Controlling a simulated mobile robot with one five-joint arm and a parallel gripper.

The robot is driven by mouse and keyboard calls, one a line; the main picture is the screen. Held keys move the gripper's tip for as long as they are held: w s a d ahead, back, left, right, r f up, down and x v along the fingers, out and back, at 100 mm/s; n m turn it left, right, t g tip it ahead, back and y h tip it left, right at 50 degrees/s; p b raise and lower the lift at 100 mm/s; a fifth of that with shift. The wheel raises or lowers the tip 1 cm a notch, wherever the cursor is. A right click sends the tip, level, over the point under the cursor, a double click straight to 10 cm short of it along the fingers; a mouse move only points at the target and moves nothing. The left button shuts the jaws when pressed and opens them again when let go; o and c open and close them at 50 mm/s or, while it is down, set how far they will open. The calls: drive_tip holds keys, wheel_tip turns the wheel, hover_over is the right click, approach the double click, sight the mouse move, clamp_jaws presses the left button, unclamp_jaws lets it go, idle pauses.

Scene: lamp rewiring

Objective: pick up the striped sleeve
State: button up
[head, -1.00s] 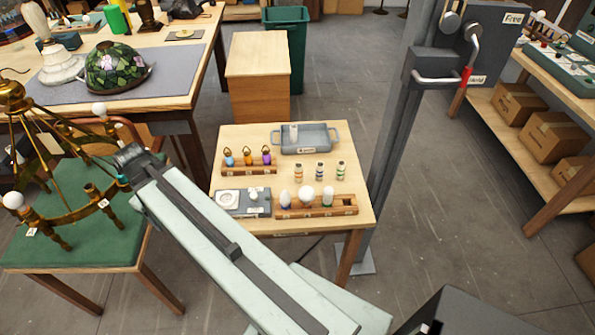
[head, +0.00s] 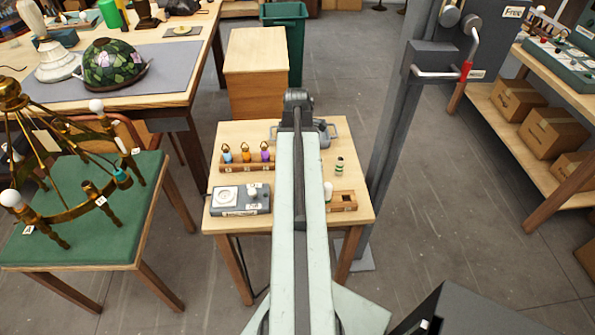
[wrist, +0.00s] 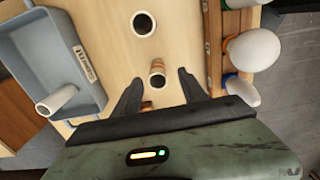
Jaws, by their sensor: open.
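A small upright sleeve (wrist: 157,68) with tan and brown bands stands on the small table in the wrist view. My gripper (wrist: 159,79) is open, its two fingers on either side of the sleeve and apart from it. A second, whitish sleeve (wrist: 142,24) with a dark open top stands just above it in the wrist view. In the head view one sleeve with a green band (head: 339,166) shows right of my arm. My arm hides the other sleeves and my gripper's fingers there.
A grey tray (wrist: 30,62) holding a whitish tube (wrist: 60,98) is left in the wrist view. White bulbs (wrist: 255,50) in a wooden rack stand close to the right finger. The small table (head: 235,134) also bears a rack of colored ringed pieces (head: 246,154) and a grey device (head: 240,199).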

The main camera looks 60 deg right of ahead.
wheel_tip(320, 180, down, 6)
drive_tip(key=b, duration=0.5)
drive_tip(key=shift+d+f, duration=0.1)
drive_tip(key=shift+d, duration=0.05)
drive_tip(key=shift+r, duration=0.2)
clamp_jaws()
